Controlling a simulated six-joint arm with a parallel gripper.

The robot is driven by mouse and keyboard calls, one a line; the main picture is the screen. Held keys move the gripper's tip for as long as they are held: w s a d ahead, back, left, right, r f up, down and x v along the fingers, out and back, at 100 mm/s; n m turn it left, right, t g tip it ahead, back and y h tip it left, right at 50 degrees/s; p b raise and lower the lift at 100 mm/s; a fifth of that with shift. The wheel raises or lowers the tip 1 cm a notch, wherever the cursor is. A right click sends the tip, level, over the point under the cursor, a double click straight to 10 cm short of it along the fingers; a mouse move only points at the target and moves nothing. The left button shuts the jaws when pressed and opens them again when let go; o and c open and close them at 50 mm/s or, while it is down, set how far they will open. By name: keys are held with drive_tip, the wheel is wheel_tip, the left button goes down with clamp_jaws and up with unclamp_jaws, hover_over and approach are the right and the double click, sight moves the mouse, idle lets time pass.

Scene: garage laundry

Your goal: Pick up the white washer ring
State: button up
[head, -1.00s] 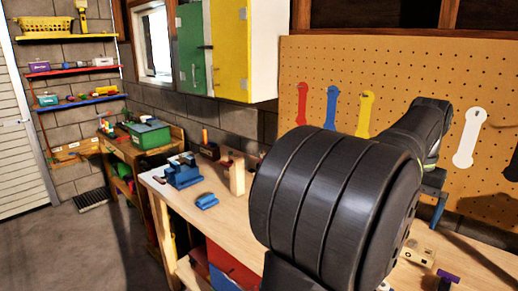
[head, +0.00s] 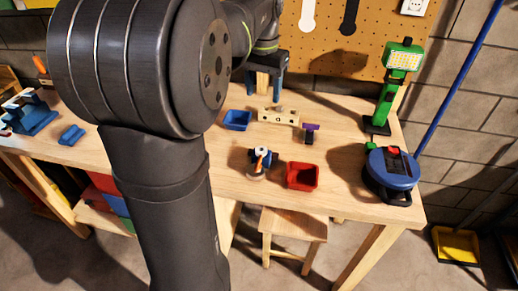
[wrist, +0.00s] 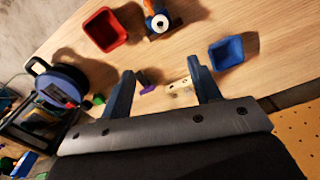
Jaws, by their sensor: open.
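A small white ring with a dark centre (wrist: 160,22) shows in the wrist view on a small object with orange and blue parts. I take it to be the washer ring. In the head view that object (head: 260,162) stands on the workbench, and its ring is too small to make out clearly. My gripper (wrist: 160,72) is open and empty in the wrist view, its two blue fingers apart and short of the ring. In the head view my gripper (head: 264,94) hangs above the back of the bench, behind the object.
A red bin (head: 302,177) stands right of the object, and a blue bin (head: 237,120) behind it to the left. A wooden block with holes (head: 279,117) and a purple-topped piece (head: 310,130) lie behind. A blue round device (head: 390,172) and green lamp (head: 391,90) stand right.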

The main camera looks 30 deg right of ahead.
drive_tip(key=m, duration=0.1)
hover_over(261, 151)
wheel_tip(261, 151, down, 14)
drive_tip(key=shift+s+a+f, duration=0.15)
drive_tip(key=shift+s+f, duration=0.05)
drive_tip(key=shift+f, duration=1.15)
drive_tip(key=shift+s+a+f, duration=0.1)
drive_tip(key=shift+s+f, duration=0.05)
drive_tip(key=shift+f, duration=1.15)
drive_tip(key=c, duration=1)
